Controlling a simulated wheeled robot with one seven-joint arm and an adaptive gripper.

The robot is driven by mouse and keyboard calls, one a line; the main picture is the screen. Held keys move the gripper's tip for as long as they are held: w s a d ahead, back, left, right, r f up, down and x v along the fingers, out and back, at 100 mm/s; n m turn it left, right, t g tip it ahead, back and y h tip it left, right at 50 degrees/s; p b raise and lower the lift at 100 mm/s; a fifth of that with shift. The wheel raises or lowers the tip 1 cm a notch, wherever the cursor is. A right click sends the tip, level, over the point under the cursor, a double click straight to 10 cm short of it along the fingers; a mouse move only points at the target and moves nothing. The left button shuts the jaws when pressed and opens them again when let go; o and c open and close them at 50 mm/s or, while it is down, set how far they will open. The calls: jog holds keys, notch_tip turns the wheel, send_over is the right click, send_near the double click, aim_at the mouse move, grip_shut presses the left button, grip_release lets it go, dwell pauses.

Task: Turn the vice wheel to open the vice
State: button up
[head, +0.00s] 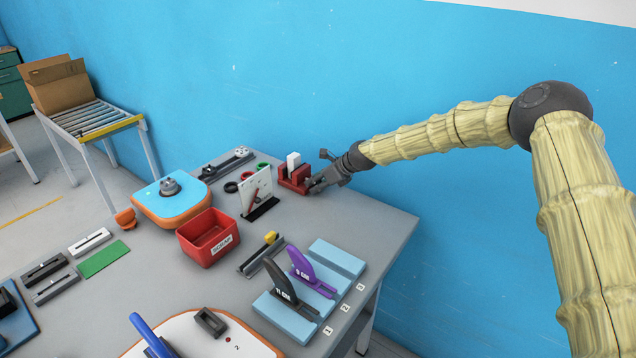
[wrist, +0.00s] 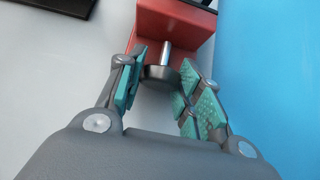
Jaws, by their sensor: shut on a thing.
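The red vice (head: 290,184) stands at the back of the table near the blue wall, with a white piece (head: 293,161) upright at its jaws. In the wrist view, the vice's red body (wrist: 172,22) is at the top, and a metal shaft runs from it to the dark round vice wheel (wrist: 158,79). My gripper (head: 314,185) is at the right side of the vice. In the wrist view, its teal-padded fingers (wrist: 160,88) are on either side of the wheel, shut on it. In the head view the wheel is hidden by my gripper.
A red bin (head: 208,238) and a blue stand with numbered slots (head: 285,317) are nearer. The table is clear right of the vice; the blue wall (head: 330,90) is close behind.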

jog(key=shift+s+d+f, duration=0.1)
jog(key=shift+f, duration=0.2)
dwell(0.4)
jog(key=o, duration=1)
jog(key=shift+d, duration=0.1)
jog(key=shift+o, duration=0.2)
jog(key=shift+r, duration=0.1)
jog(key=shift+r, duration=0.1)
jog(key=shift+d+r, duration=0.2)
jog(key=shift+r, duration=0.2)
jog(key=v, duration=1.1)
jog(key=shift+s+f, duration=0.15)
